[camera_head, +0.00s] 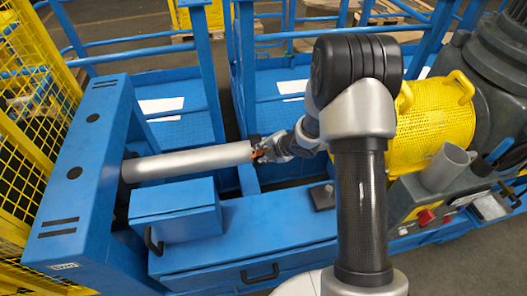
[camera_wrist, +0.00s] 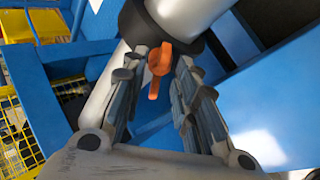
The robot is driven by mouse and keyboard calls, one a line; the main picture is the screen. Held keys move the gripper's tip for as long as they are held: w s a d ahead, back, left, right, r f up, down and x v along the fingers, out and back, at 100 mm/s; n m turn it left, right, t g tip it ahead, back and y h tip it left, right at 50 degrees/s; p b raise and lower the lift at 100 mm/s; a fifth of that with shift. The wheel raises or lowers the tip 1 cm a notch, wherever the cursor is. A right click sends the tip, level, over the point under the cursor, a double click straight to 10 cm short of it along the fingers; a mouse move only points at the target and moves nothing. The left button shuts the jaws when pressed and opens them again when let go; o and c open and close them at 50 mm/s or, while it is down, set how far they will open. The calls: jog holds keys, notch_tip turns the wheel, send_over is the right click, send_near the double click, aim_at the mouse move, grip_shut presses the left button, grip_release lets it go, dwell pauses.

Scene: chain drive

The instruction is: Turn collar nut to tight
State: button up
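The silver shaft (camera_head: 190,162) runs from the blue housing to a dark collar at its right end. In the wrist view the dark collar (camera_wrist: 192,46) wraps the pale shaft (camera_wrist: 188,14) and bears an orange lever (camera_wrist: 160,64); I take this to be the collar nut. The orange also shows small in the head view (camera_head: 258,154). My gripper (camera_head: 264,150) is at the collar. In the wrist view my gripper (camera_wrist: 162,66) has its fingers apart, one on each side of the orange lever. Contact with the lever cannot be told.
A blue housing (camera_head: 84,160) stands at the left, with a blue box (camera_head: 176,210) below the shaft. A yellow perforated guard (camera_head: 432,118) is at the right. Blue railings (camera_head: 205,75) stand behind. A yellow mesh fence (camera_head: 40,110) lines the far left.

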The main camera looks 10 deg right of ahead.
jog(key=shift+o, duration=0.2)
jog(key=shift+r, duration=0.1)
jog(key=v, duration=1.2)
jog(key=shift+w+d, duration=0.1)
